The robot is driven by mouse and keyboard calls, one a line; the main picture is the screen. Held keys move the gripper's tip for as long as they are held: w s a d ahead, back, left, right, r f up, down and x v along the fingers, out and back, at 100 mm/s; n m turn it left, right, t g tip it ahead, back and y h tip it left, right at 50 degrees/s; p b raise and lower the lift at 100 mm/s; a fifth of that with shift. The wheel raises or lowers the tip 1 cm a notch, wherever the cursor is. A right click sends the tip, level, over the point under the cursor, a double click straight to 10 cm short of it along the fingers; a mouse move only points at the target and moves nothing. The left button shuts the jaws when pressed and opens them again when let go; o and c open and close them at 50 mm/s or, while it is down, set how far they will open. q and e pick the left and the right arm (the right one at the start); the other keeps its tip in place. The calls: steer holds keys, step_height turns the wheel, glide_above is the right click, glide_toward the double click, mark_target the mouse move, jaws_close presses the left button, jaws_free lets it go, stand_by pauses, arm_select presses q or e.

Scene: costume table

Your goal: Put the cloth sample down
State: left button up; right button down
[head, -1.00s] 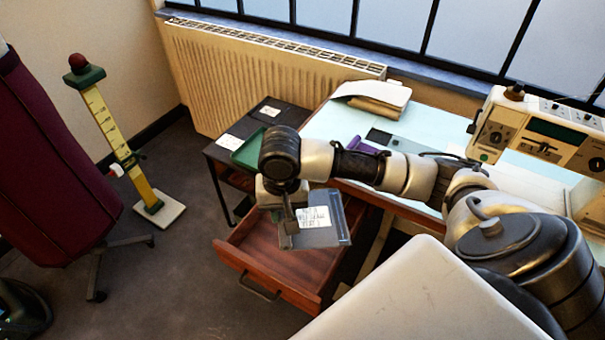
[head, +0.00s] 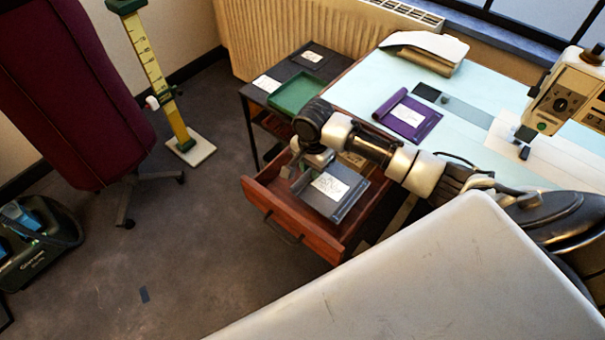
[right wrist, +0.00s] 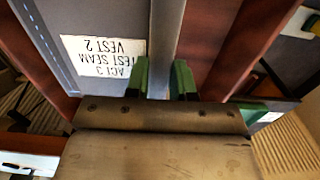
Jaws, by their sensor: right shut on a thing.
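The cloth sample (head: 350,203) is a flat dark grey piece with a white label. My right gripper (head: 312,170) is shut on its edge. In the right wrist view the green fingertips (right wrist: 162,82) pinch a grey strip of the sample (right wrist: 62,22), whose label reads "ACT 3 TEST SEAM VEST 2". The sample is over the open wooden drawer (head: 262,198), within its outline in the head view. I cannot tell whether it touches the drawer floor. My left gripper is not in view.
A purple folded cloth (head: 408,117) with a label lies on the pale blue table top (head: 375,72). A green tray (head: 296,93) sits on a dark side table (head: 257,92) behind the drawer. A sewing machine (head: 570,95) stands at right.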

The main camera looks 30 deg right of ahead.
steer(key=shift+w+a+f, duration=1)
steer(key=shift+w+a, duration=0.1)
steer(key=shift+a, duration=0.1)
step_height(320, 180, down, 4)
steer(key=shift+f+b, duration=0.1)
steer(key=shift+b, duration=0.5)
steer(key=c, duration=1)
jaws_free()
steer(key=shift+o, duration=0.2)
step_height(320, 180, up, 12)
steer(key=p, duration=0.2)
